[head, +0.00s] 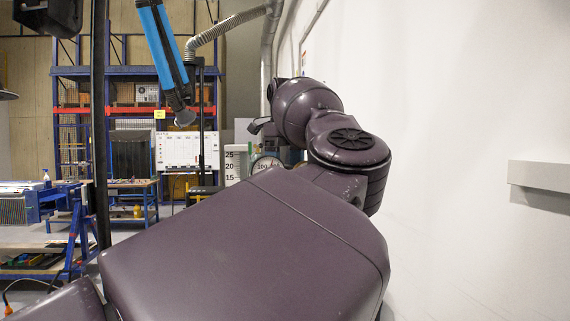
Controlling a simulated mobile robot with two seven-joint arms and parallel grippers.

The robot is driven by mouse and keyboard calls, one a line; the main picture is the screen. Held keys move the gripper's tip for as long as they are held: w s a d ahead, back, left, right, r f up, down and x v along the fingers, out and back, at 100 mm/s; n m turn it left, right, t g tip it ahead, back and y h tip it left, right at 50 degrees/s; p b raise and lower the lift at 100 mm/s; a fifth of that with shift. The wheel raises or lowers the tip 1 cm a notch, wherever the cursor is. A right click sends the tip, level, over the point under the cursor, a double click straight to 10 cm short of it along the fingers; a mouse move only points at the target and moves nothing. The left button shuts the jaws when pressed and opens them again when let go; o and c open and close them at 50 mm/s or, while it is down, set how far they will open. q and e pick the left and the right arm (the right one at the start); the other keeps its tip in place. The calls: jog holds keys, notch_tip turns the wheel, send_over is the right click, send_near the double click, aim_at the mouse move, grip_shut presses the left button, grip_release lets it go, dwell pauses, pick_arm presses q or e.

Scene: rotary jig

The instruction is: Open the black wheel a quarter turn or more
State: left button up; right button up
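I see no black wheel that I can make out in the head view. One of my purple arms fills the middle and reaches up and away. The ribbed dark disc on it is my own joint cap. A gauge board with a scale marked 25, 20, 15 (232,166) and a round dial (265,165) show just left of the arm, partly hidden by it. A small dark hooked shape sticks out left of the far arm links; I cannot tell what it is. Neither gripper's fingers can be made out.
A white wall with a grey ledge (540,182) runs along the right. A blue rack (85,72), a whiteboard (187,150) and a workbench (130,184) stand at the back left. A blue and black jointed arm (165,45) hangs from above. A dark post (100,120) stands at left.

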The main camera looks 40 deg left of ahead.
pick_arm(q)
jog(key=shift+o, duration=1.4)
jog(key=shift+r, duration=0.1)
notch_tip(320, 180, up, 11)
